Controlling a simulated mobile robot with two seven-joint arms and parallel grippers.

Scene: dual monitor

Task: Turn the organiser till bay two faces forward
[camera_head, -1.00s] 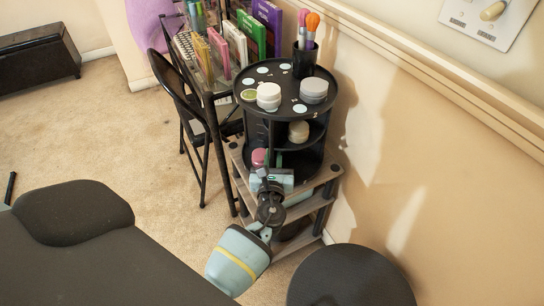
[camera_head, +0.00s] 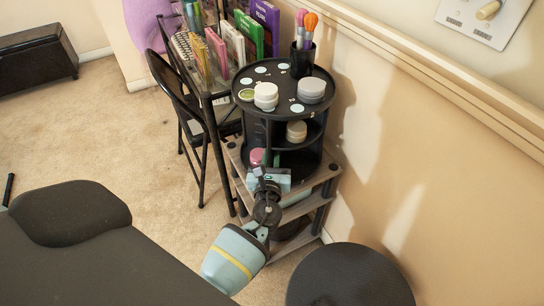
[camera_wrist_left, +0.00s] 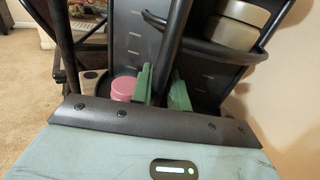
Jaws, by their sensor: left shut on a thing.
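The black round organiser (camera_head: 275,90) stands on a small wooden-shelved stand. Its top tray holds a white jar (camera_head: 266,97), a grey-lidded jar (camera_head: 311,90) and a black cup (camera_head: 301,62) with brushes. Lower bays hold a pale jar (camera_head: 297,131) and a pink-lidded jar (camera_head: 257,156), also seen in the left wrist view (camera_wrist_left: 123,88). My left gripper (camera_head: 269,164) is at the organiser's near lower side. In the left wrist view its green fingers (camera_wrist_left: 163,88) are shut on a dark upright post (camera_wrist_left: 173,45) of the organiser. Bay numbers cannot be read. My right gripper is not in view.
A folding chair (camera_head: 186,110) and a desk with books (camera_head: 250,35) are close on the left. The wall (camera_head: 400,140) is close on the right. A round black seat (camera_head: 350,278) is at the front. Carpet (camera_head: 120,130) is clear further left.

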